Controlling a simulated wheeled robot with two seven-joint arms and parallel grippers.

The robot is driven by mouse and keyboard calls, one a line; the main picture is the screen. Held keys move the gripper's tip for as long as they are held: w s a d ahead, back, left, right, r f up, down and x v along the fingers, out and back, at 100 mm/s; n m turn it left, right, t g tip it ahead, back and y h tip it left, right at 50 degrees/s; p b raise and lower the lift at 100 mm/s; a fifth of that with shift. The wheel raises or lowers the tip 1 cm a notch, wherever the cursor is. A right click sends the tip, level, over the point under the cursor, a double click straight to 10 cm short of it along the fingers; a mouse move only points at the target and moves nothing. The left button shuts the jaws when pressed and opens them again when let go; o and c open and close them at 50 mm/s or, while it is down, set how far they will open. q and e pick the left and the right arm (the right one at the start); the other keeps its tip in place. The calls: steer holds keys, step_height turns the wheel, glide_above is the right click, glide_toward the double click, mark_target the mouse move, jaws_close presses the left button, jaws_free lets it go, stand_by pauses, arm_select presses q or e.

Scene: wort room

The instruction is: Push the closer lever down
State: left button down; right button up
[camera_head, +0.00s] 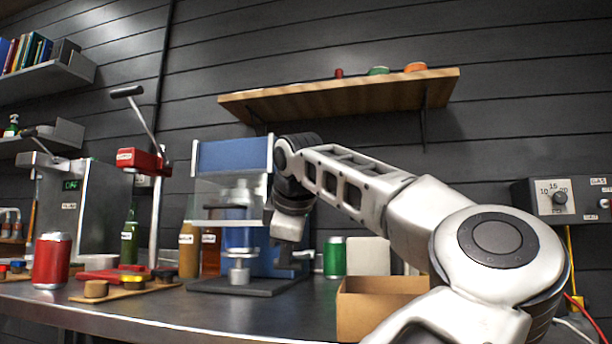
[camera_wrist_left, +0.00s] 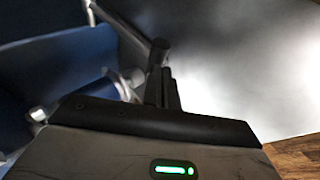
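The blue-and-grey closer (camera_head: 232,157) stands upright on the bench, with a clear front panel and a metal column and chuck inside. My left gripper (camera_head: 285,254) points down at the closer's right side, close against it. In the left wrist view its dark fingers (camera_wrist_left: 164,90) are together, with nothing seen between them. A grey lever rod (camera_wrist_left: 120,24) with a round end reaches the fingertips there; I cannot tell whether they touch. In the head view my wrist hides most of this lever. The right gripper is out of view.
A red lever press (camera_head: 143,160) with a raised black handle stands left of the closer. Bottles, a red can (camera_head: 51,261) and a wooden board (camera_head: 125,291) are nearby. A green can (camera_head: 334,257) and an open cardboard box (camera_head: 375,312) stand to the right. A shelf (camera_head: 340,97) hangs above.

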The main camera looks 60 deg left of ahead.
arm_select(q)
steer(key=shift+f, duration=0.1)
